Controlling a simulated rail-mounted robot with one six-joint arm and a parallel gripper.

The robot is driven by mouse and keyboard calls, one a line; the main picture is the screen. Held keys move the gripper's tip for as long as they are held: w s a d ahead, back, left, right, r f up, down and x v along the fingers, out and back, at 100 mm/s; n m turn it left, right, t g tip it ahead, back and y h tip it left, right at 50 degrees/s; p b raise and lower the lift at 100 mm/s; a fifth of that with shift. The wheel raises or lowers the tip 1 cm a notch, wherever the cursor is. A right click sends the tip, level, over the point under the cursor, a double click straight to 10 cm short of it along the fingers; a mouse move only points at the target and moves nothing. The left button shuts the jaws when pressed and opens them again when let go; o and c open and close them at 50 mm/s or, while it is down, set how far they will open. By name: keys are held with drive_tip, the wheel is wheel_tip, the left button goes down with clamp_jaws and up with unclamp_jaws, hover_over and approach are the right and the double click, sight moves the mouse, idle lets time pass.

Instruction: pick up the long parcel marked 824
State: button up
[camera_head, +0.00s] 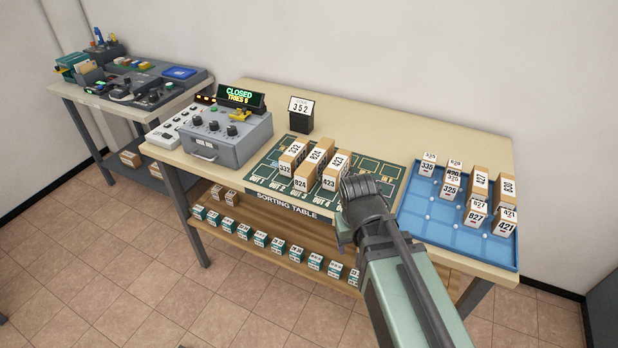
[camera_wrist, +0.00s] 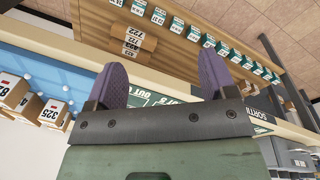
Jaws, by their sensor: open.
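The long parcel marked 824 (camera_head: 312,165) is a tan box with a white number label. It lies on the green sorting mat (camera_head: 378,174), between parcel 332 (camera_head: 292,153) and parcel 423 (camera_head: 337,165), close to both. My gripper (camera_wrist: 162,78) is open and empty, its two purple fingers spread in the wrist view. In the head view my arm's end is by the table's front edge, right of and nearer than the parcels; its fingers are mostly hidden there. I cannot make out parcel 824 in the wrist view.
A blue tray (camera_head: 440,234) with several numbered parcels is on the right. A grey control box (camera_head: 226,143) with a "CLOSED" display (camera_head: 240,96) is on the left. A card reading 352 (camera_head: 301,106) stands behind the mat. The lower shelf (camera_head: 260,216) holds small boxes.

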drive_tip(key=w+a+f+t+h+b, duration=0.55)
drive_tip(key=w+a+f+b, duration=0.3)
drive_tip(key=f+b, duration=0.5)
drive_tip(key=w+a+r+m+t+b, duration=0.1)
drive_tip(key=a+r+t, duration=0.1)
drive_tip(key=a, duration=0.1)
drive_tip(key=w+a+r+m+t+b, duration=0.1)
drive_tip(key=w+a+r+t+b, duration=0.1)
drive_tip(key=t, duration=0.1)
drive_tip(key=w+a+r+m+t+h+b, duration=0.1)
drive_tip(key=w+a+r+t, duration=0.1)
drive_tip(key=a+r, duration=0.1)
drive_tip(key=shift+w+a+m+t, duration=0.2)
drive_tip(key=shift+a+m+t, duration=0.15)
drive_tip(key=shift+m, duration=0.05)
drive_tip(key=m+t, duration=0.2)
drive_tip(key=t, duration=0.1)
approach(300, 180)
drive_tip(key=m, duration=0.1)
drive_tip(key=x, duration=1.2)
drive_tip(key=shift+f+p, duration=0.1)
drive_tip(key=shift+p, duration=0.2)
drive_tip(key=c, duration=1.2)
drive_tip(key=shift+c, duration=0.2)
